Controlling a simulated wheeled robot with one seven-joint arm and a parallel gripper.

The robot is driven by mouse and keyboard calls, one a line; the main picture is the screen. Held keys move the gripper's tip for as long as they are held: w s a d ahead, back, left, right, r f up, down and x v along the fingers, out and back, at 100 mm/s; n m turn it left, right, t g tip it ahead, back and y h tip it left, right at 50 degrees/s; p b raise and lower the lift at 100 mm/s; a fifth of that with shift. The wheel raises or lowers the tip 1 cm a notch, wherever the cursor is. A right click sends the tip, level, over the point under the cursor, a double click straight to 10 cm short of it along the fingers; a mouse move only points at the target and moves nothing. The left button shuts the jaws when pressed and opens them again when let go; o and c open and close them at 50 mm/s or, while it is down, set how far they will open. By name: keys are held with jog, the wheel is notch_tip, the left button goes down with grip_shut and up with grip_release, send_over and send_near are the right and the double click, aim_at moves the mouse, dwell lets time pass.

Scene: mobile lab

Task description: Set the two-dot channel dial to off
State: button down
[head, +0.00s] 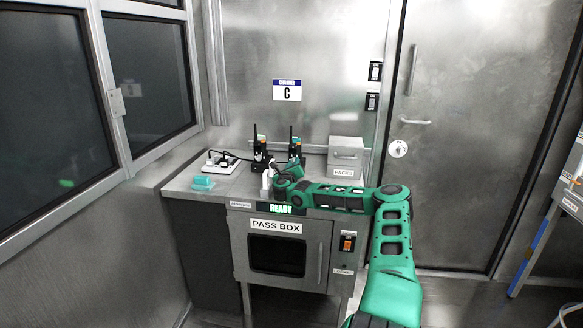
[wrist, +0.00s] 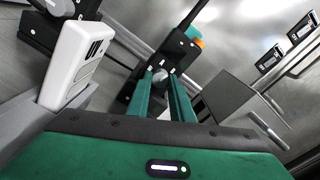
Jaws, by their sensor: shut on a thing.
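Two black handheld radios stand on the counter in the head view, the left one (head: 260,146) and the right one (head: 295,147). In the wrist view a black radio (wrist: 176,50) with an antenna and an orange-and-teal top part stands tilted ahead of me. My gripper (wrist: 162,82) has its two green fingers on either side of a small grey round dial (wrist: 161,74) low on this radio, closed on it. Dot marks and the off mark are not readable. My arm hides the dial in the head view.
A white device (wrist: 76,62) with dark slots stands close left of my gripper. The pass box (head: 276,248) is below the counter. A grey PACKS box (head: 346,157) stands right of the radios. A power strip (head: 222,163) and teal block (head: 203,183) lie left. A CHANNEL C sign (head: 287,90) hangs above.

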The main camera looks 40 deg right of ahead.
jog(key=shift+n, duration=1.2)
jog(key=c, duration=1.6)
grip_release()
jog(key=shift+o, duration=0.2)
jog(key=shift+f, duration=0.1)
